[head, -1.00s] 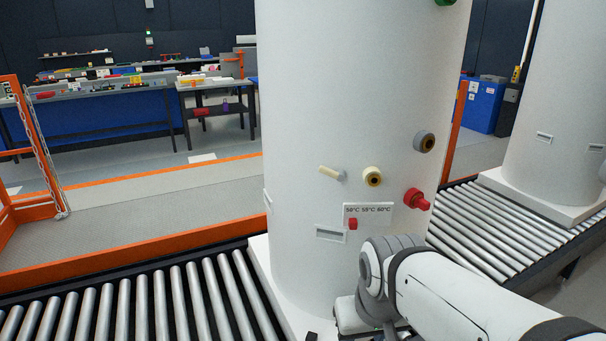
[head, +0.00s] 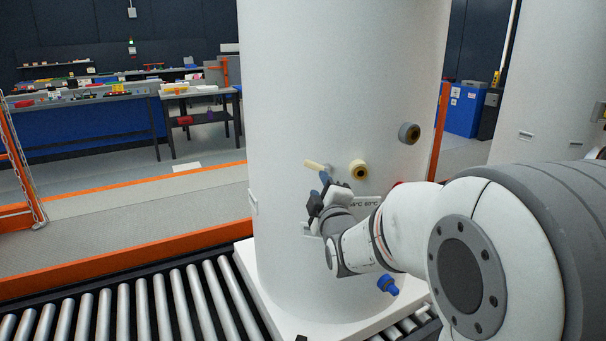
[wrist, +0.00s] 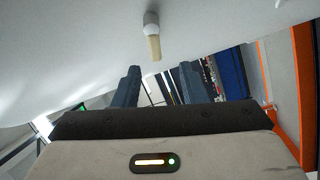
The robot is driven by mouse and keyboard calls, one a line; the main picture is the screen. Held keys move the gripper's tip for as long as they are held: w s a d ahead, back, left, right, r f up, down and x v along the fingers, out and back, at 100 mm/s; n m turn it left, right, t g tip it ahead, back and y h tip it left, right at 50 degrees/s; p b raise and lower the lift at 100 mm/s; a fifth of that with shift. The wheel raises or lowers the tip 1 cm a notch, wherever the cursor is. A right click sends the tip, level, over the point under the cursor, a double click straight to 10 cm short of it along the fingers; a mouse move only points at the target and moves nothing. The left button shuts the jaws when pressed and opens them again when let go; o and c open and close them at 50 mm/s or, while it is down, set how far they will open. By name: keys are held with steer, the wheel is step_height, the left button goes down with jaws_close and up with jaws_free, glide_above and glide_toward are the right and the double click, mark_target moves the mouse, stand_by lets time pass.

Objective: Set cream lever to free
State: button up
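The cream lever (head: 313,165) sticks out from the white tank (head: 345,90), its handle pointing left and slightly up in the head view. In the wrist view the lever (wrist: 154,46) hangs from a grey-white hub at top centre. My gripper (wrist: 159,69) is open and empty, its two dark fingers apart with the lever's tip in line with the gap between them. In the head view my gripper (head: 323,184) is just below the lever, close to the tank wall. Whether a finger touches the lever cannot be told.
My arm partly hides the temperature label (head: 366,203) and a red fitting. A blue fitting (head: 388,285) is lower down. A roller conveyor (head: 150,304) runs below.

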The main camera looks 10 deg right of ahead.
mark_target(313, 167)
steer(key=shift+t, duration=0.3)
steer(key=w, duration=0.2)
steer(key=w+r+p, duration=0.1)
steer(key=w, duration=0.2)
steer(key=w+p, duration=0.1)
steer(key=w, duration=0.2)
steer(key=shift+a+r, duration=0.1)
steer(key=shift+r, duration=0.15)
jaws_close()
